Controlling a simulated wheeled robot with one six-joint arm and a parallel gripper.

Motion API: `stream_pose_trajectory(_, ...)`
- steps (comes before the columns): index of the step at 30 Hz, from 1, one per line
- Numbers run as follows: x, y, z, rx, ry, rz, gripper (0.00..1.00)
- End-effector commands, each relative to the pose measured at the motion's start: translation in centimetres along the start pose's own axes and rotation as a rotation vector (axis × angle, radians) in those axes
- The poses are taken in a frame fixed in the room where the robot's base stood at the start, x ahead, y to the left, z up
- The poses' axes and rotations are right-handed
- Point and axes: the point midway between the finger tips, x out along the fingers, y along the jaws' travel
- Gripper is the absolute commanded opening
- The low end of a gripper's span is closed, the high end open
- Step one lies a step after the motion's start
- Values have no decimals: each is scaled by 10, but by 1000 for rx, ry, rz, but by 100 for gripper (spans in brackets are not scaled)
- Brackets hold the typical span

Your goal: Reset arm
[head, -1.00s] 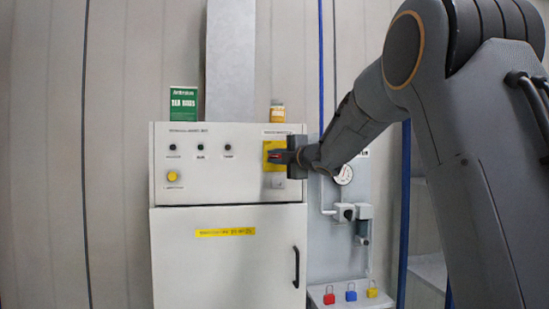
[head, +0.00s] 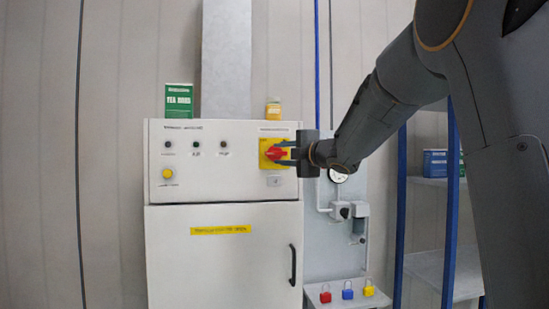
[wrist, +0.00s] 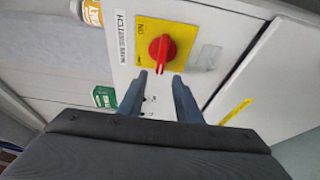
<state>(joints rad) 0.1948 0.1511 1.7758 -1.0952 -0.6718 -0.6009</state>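My gripper (head: 286,154) is in front of the upper right of a white cabinet (head: 220,265), just right of a red rotary switch (head: 275,154) on a yellow plate (head: 264,165). In the wrist view my gripper (wrist: 166,80) has its two fingers apart, with nothing between them but the tip of the red switch (wrist: 162,47) close ahead. I cannot tell whether a finger touches the switch. My arm (head: 385,105) reaches in from the right.
A green box (head: 178,100) and a small yellow container (head: 273,110) stand on the cabinet. A gauge panel (head: 338,245) with red, blue and yellow padlocks (head: 347,291) is to the right. Shelves (head: 430,265) with blue posts stand further right.

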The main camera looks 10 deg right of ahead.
Motion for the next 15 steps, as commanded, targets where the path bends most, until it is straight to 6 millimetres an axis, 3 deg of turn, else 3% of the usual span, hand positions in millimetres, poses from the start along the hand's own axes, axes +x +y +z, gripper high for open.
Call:
stream_pose_trajectory(6, -15, -1, 0, 1, 0, -1, 31)
stream_pose_trajectory(15, -16, 0, 0, 1, 0, 0, 31)
